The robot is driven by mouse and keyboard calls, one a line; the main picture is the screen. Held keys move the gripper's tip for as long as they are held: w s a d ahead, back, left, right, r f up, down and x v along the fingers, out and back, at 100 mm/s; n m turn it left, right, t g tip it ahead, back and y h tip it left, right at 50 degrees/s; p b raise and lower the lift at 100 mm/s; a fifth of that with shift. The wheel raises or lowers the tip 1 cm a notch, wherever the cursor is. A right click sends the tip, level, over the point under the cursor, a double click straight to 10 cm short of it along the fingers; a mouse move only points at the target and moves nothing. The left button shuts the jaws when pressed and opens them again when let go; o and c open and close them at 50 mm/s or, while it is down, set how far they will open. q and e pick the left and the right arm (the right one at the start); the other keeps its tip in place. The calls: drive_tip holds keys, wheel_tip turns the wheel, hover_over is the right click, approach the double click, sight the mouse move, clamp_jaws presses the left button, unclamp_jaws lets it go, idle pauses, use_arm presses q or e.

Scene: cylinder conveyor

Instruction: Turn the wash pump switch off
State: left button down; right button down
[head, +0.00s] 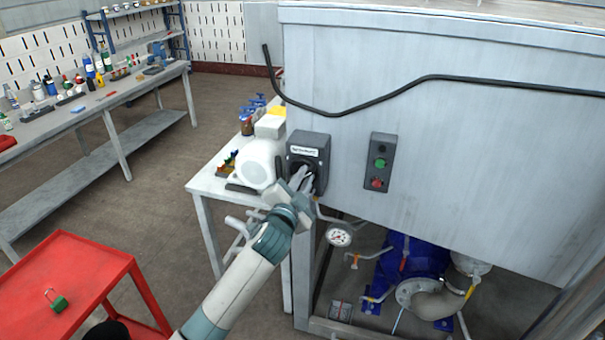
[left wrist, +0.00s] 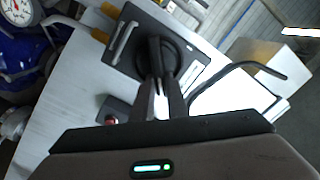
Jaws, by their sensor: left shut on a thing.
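The wash pump switch is a dark grey box (head: 308,140) with a white label, on the left end of the big grey cabinet's front. It shows tilted in the left wrist view (left wrist: 190,72), with a round black rotary knob (left wrist: 172,50) on its face. My left gripper (head: 304,178) reaches it from below, and its fingers (left wrist: 160,95) are closed on the knob's handle. The fingers partly hide the knob, so its exact setting is hard to read. My right gripper is in neither view.
A button box (head: 381,150) with green and red buttons is right of the switch. A gauge (head: 339,235) and blue pump (head: 408,255) sit below. A white table (head: 212,183) stands behind. A red cart (head: 95,270) holds a green padlock (head: 59,304).

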use_arm(q)
drive_tip(key=shift+s+d+f+m+p, duration=0.1)
drive_tip(key=shift+f+m+p, duration=0.2)
drive_tip(key=shift+m, duration=1.05)
drive_tip(key=shift+w+d+f+m+p, duration=0.1)
drive_tip(key=shift+f+m+p, duration=0.25)
drive_tip(key=shift+m, duration=1.05)
drive_tip(key=shift+s+d+f+m+p, duration=0.15)
drive_tip(key=shift+m+p, duration=0.25)
drive_tip(key=shift+m, duration=0.95)
drive_tip(key=shift+a, duration=0.1)
drive_tip(key=c, duration=1.7)
unclamp_jaws()
drive_tip(key=shift+c, duration=0.2)
drive_tip(key=b+v, duration=0.4)
drive_tip(key=v, duration=1.3)
drive_tip(key=shift+s, duration=0.15)
